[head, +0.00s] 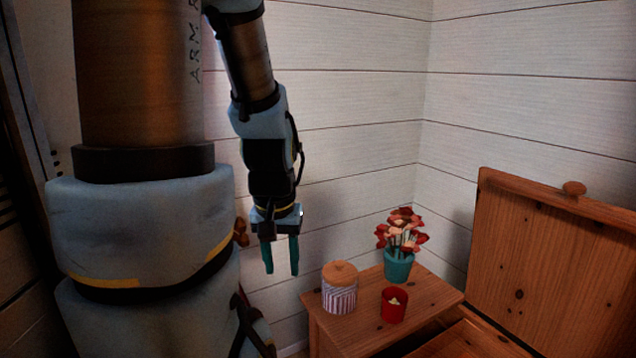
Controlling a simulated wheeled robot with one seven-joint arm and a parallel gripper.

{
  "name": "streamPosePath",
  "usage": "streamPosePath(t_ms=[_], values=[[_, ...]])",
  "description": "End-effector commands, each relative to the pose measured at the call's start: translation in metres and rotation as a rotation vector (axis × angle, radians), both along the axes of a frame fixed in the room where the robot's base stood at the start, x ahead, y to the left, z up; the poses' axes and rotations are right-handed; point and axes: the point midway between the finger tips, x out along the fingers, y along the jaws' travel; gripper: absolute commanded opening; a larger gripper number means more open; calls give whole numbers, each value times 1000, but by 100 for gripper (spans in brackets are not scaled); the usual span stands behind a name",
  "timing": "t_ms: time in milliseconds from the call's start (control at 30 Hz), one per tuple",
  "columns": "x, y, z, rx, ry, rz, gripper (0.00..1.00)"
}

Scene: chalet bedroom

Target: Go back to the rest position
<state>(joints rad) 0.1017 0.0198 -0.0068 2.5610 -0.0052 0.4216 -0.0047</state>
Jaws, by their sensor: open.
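My gripper (281,270) hangs below my arm near the middle of the head view, its two teal fingers pointing down. The fingers are apart, with nothing between them. It is to the left of the wooden nightstand (440,292) in the picture and appears above the level of its top, touching nothing that I can see.
On the nightstand are a striped jar with a wooden lid (339,290), a red candle cup (394,306) and a teal flower pot (398,266). White plank walls (340,110) are behind.

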Motion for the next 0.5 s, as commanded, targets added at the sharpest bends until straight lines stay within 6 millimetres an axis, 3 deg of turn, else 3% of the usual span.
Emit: streamPosePath(t_ms=[33, 300, 500], values=[[0, 0, 25, 0, 0, 0, 45], [0, 0, 105, 0, 0, 0, 45], [0, 0, 140, 0, 0, 0, 45]])
